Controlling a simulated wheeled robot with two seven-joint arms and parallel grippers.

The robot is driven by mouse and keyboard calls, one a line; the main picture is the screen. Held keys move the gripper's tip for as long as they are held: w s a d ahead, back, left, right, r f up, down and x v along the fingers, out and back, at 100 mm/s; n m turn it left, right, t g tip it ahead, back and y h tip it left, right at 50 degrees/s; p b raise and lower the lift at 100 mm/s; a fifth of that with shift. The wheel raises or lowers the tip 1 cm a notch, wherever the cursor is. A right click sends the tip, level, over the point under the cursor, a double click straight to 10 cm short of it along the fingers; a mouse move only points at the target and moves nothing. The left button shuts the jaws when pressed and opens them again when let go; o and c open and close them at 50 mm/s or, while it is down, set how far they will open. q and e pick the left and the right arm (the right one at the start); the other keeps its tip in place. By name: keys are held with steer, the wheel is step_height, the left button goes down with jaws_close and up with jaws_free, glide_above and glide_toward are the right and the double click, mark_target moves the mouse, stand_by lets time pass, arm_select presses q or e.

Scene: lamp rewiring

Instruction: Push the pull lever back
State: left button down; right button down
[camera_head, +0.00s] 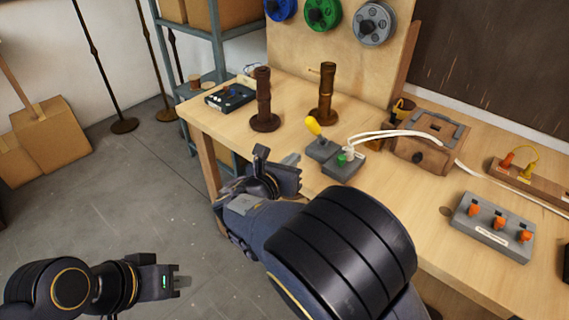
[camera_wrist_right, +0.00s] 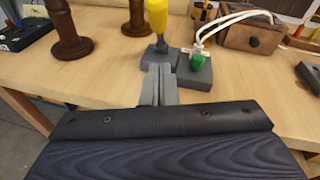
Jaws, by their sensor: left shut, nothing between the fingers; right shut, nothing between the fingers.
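The pull lever (camera_head: 314,127) has a yellow handle and stands on a small grey base (camera_head: 321,149) on the workbench. In the right wrist view the yellow lever (camera_wrist_right: 157,17) rises upright just beyond my fingertips. A second grey block (camera_head: 343,167) with a green part and white cables sits beside the base. My right gripper (camera_head: 289,162) is shut and empty, near the bench's front edge and in front of the lever. In the right wrist view its fingers (camera_wrist_right: 159,72) point at the lever base; I cannot tell whether they touch it. My left gripper (camera_head: 173,281) is shut and empty, low over the floor.
Two brown turned posts (camera_head: 264,100) (camera_head: 326,93) stand behind the lever. A wooden box (camera_head: 427,141) and a grey panel with orange knobs (camera_head: 492,227) are to the right. A black box (camera_head: 230,97) lies at the bench's left end. Bare bench top lies left of the lever.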

mark_target(312, 132)
steer(key=shift+w+d+r+p, duration=0.25)
steer(key=shift+w+d, duration=0.2)
steer(key=shift+w, duration=0.7)
steer(key=shift+w+d+r+p, duration=0.25)
steer(key=shift+w+d, duration=0.25)
steer(key=shift+w, duration=0.7)
steer(key=shift+w+d+r+p, duration=0.25)
steer(key=shift+w+d, duration=0.2)
steer(key=shift+w, duration=0.7)
